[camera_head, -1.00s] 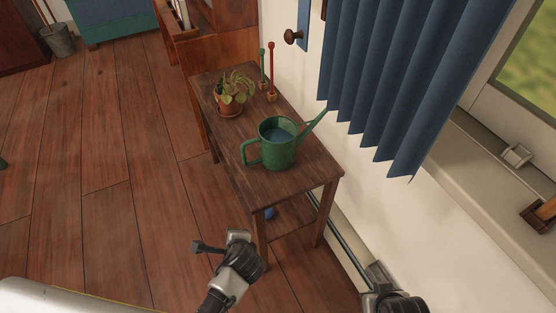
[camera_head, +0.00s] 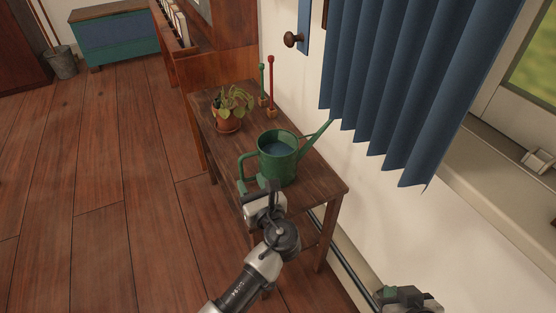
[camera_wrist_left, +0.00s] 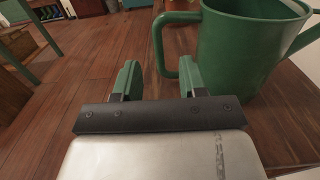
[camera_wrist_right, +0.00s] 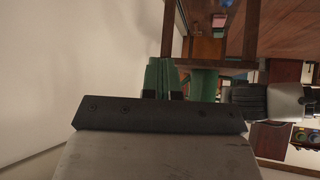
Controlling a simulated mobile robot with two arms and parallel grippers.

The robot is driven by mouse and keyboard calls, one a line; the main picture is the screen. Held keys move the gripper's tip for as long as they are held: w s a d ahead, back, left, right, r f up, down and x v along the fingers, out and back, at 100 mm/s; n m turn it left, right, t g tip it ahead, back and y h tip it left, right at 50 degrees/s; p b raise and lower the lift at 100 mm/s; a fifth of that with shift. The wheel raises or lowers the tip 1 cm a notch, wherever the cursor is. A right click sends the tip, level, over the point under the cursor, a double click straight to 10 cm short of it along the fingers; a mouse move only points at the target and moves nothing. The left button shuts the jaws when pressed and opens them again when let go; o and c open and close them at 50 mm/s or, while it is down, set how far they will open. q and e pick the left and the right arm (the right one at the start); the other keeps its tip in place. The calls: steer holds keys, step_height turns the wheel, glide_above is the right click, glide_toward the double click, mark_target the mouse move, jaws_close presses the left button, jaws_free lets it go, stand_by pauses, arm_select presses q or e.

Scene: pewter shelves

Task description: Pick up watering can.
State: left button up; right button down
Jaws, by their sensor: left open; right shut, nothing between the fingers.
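A green watering can (camera_head: 277,162) stands upright on a small dark wooden table (camera_head: 318,184). Its handle is toward the left and its spout points up to the right. My left gripper (camera_head: 258,188) is open at the near side of the can, close to the handle. In the left wrist view the open green-padded fingers (camera_wrist_left: 158,78) are just in front of the can's handle (camera_wrist_left: 160,45), with the can (camera_wrist_left: 240,45) to the right; nothing is between them. My right gripper (camera_head: 400,295) is low at the bottom right, away from the table; its fingers (camera_wrist_right: 164,76) are shut and empty.
A potted plant (camera_head: 229,108) stands behind the can on the table. Green and red slender items (camera_head: 270,88) stand by the wall. A blue curtain (camera_head: 405,85) hangs to the right above the table. Wooden floor (camera_head: 100,170) on the left is clear.

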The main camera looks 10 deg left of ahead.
mark_target(242, 171)
arm_select(q)
steer(key=shift+x, duration=0.95)
steer(key=shift+w+a+f+b, duration=0.2)
steer(key=shift+w+a+b, duration=0.05)
steer(key=shift+a+b, duration=0.1)
steer(key=x, duration=0.1)
steer(key=b+x, duration=0.1)
steer(key=x, duration=0.1)
steer(key=shift+w+a+f, duration=0.1)
steer(key=shift+w+f, duration=0.15)
steer(key=shift+f, duration=0.05)
steer(key=shift+w+a, duration=0.3)
steer(key=shift+w, duration=0.05)
arm_select(e)
steer(key=w+a+r+t+y, duration=0.2)
steer(key=w+r+t, duration=0.3)
steer(key=r+t, duration=0.1)
steer(key=shift+a, duration=0.25)
arm_select(q)
steer(key=shift+c, duration=0.4)
jaws_close()
